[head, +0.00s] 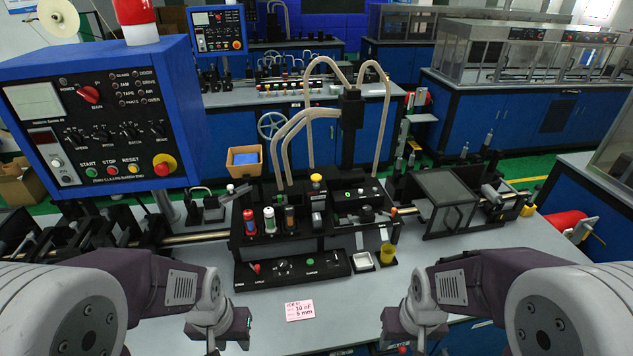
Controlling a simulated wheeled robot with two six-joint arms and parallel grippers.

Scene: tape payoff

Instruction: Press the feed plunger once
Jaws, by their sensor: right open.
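A black machine station (290,245) stands on the bench in the middle of the head view. A yellow-capped upright part (316,181) stands on it and looks like a plunger; I cannot tell for certain that it is the feed plunger. My right gripper (398,338) is open, low and right of the note, touching nothing visible.
The pink note (300,310) lies on the grey bench top (345,305). A white tray (363,262) and a yellow cup (388,255) stand right of the front panel. A blue control box (105,115) rises at left. Beige hoses (295,125) arch above the station.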

